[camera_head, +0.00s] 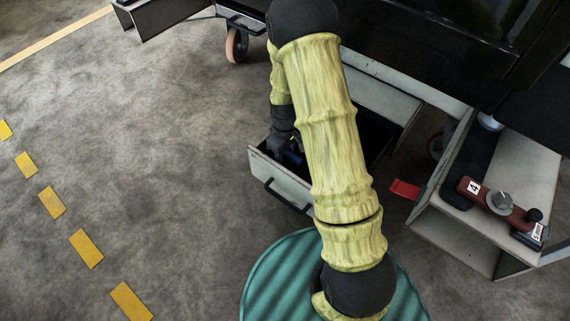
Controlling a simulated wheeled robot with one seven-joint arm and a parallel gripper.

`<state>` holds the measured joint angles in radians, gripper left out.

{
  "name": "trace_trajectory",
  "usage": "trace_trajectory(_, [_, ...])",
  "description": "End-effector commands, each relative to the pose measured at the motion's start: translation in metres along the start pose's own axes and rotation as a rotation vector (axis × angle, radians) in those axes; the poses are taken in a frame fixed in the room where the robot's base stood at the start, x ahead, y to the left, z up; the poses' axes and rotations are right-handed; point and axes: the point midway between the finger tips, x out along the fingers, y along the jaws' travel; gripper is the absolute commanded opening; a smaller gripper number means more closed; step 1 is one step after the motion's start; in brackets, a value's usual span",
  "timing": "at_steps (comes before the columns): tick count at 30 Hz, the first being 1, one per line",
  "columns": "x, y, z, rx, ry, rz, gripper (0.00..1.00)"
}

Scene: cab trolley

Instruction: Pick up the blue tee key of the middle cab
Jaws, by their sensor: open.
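My gripper (287,150) is open and reaches down into an open drawer under the dark cab. Its fingertips are small and dark here and hard to make out. A small patch of blue (293,158) shows right beside the fingers inside the drawer. It may be the blue tee key, but its shape is mostly hidden by my gripper and the drawer front. I cannot tell whether the fingers are around it or beside it. The drawer (280,184) has a pale front with a black handle. My yellow-sleeved arm covers much of its inside.
At the right, a pale trolley shelf (522,165) carries a red device (492,200) with a grey knob and a label "4". A red tab (404,189) sticks out near it. A caster wheel (236,46) stands at the upper left. The floor at left is clear.

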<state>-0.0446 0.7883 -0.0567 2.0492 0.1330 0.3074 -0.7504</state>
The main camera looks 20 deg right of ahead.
Motion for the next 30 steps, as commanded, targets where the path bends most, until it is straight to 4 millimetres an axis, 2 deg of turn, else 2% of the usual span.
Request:
trace_trajectory(1, [0.011,0.000,0.000,0.000,-0.001,0.000,0.44])
trace_trajectory(6, [0.023,0.000,0.000,-0.001,-0.001,0.002,0.44])
trace_trajectory(23, [0.022,0.000,0.000,0.000,-0.001,0.002,0.44])
trace_trajectory(26, [0.022,0.000,0.000,0.000,-0.001,0.002,0.28])
trace_trajectory(30, [0.022,0.000,0.000,0.000,-0.001,0.002,0.01])
